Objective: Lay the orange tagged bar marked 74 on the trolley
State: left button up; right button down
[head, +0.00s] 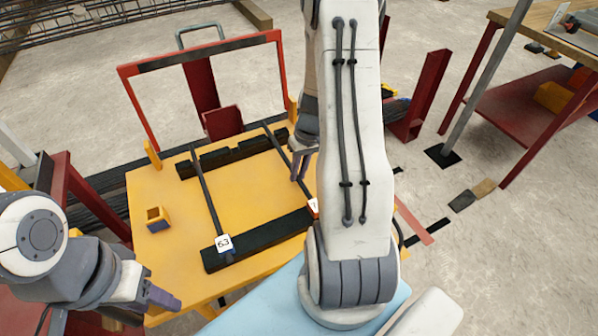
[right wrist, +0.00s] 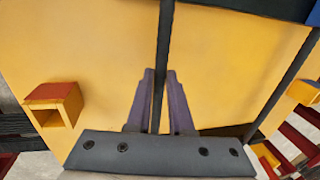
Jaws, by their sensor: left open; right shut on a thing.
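The yellow trolley (head: 240,185) carries two dark cross supports. A bar with a white tag reading 63 (head: 224,243) lies across both on the left. A second dark bar (head: 276,143) runs to its right; its orange-edged tag (head: 313,206) shows a 7, the rest hidden by my right arm. My right gripper (head: 299,176) is shut on this second bar, at or just above the trolley; I cannot tell if it touches the supports. In the right wrist view the held bar (right wrist: 165,30) passes between the fingers (right wrist: 160,75). My left gripper (head: 165,298) is open and empty at the trolley's near left corner.
A red handle frame (head: 200,58) rises behind. A red-legged workbench (head: 535,110) stands at the right. Dark bars lie on the floor left.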

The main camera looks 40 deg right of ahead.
jog(key=shift+f, duration=0.15)
jog(key=c, duration=0.8)
grip_release()
